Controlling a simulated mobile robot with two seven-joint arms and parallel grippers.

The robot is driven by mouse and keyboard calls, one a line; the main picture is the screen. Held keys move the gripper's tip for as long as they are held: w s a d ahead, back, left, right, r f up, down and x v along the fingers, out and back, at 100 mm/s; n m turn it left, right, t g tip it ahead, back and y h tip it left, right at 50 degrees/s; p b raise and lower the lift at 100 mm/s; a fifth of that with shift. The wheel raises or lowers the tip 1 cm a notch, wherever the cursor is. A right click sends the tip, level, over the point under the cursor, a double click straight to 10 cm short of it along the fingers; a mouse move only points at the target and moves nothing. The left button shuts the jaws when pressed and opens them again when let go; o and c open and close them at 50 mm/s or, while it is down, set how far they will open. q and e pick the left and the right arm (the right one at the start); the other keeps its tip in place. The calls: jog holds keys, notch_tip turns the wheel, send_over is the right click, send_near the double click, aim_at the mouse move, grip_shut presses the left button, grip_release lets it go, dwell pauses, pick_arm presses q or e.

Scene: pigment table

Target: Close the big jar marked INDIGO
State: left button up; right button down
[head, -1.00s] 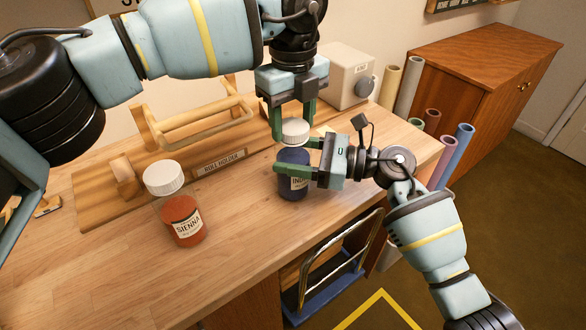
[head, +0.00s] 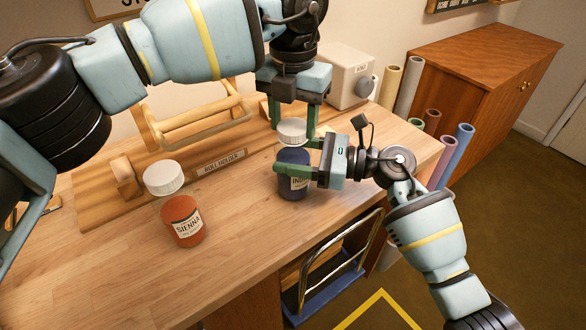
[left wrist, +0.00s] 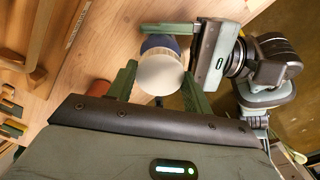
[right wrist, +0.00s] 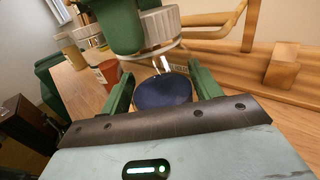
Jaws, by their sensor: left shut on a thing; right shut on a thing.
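The INDIGO jar (head: 291,187) stands upright on the table, with dark blue pigment and a label partly hidden by my right fingers. Its white cap (head: 292,129) is directly above the jar; I cannot tell whether it is seated. My left gripper (head: 293,127) points down, shut on the cap from both sides; the left wrist view shows the cap (left wrist: 160,74) between the fingers. My right gripper (head: 296,172) comes from the right, shut around the jar's body. The right wrist view shows the blue pigment (right wrist: 163,92) between its fingers, below the cap (right wrist: 158,27).
The SIENNA jar (head: 182,221), with a white cap (head: 164,177), stands front left. The wooden roll holder (head: 125,177) is behind both jars. A pale box (head: 346,76) stands at the back right.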

pick_arm(q)
jog(key=m, duration=0.6)
jog(key=shift+m, duration=0.3)
jog(key=m, duration=0.6)
jog(key=o, duration=1.2)
notch_tip(320, 180, up, 12)
pick_arm(e)
jog(key=shift+c, duration=1.3)
grip_release()
